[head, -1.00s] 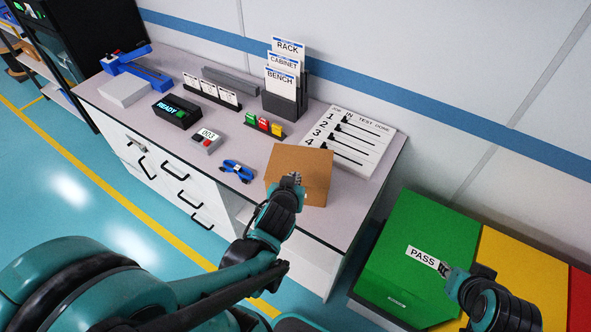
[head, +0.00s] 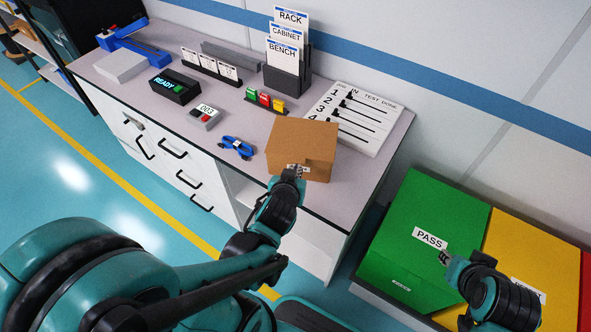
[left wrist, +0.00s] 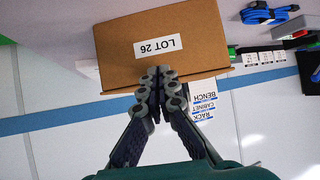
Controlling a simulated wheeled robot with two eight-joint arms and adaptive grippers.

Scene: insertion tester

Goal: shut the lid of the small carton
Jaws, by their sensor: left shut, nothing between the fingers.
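The small brown carton (head: 303,140) stands near the front edge of the workbench in the head view. Its top looks flat and closed, with no raised flap visible. The left wrist view shows the carton (left wrist: 188,65) close up, with a white "LOT 26" label on one face. My left gripper (head: 295,171) is shut and empty at the carton's front side. In the left wrist view its fingertips (left wrist: 158,78) overlap the carton's edge; I cannot tell whether they touch it. My right gripper (head: 445,258) is far to the right, over the green bin; its jaws are too small to read.
On the workbench (head: 185,140) a blue cable (head: 237,147) lies left of the carton. The green "PASS" bin (head: 415,235) is at right.

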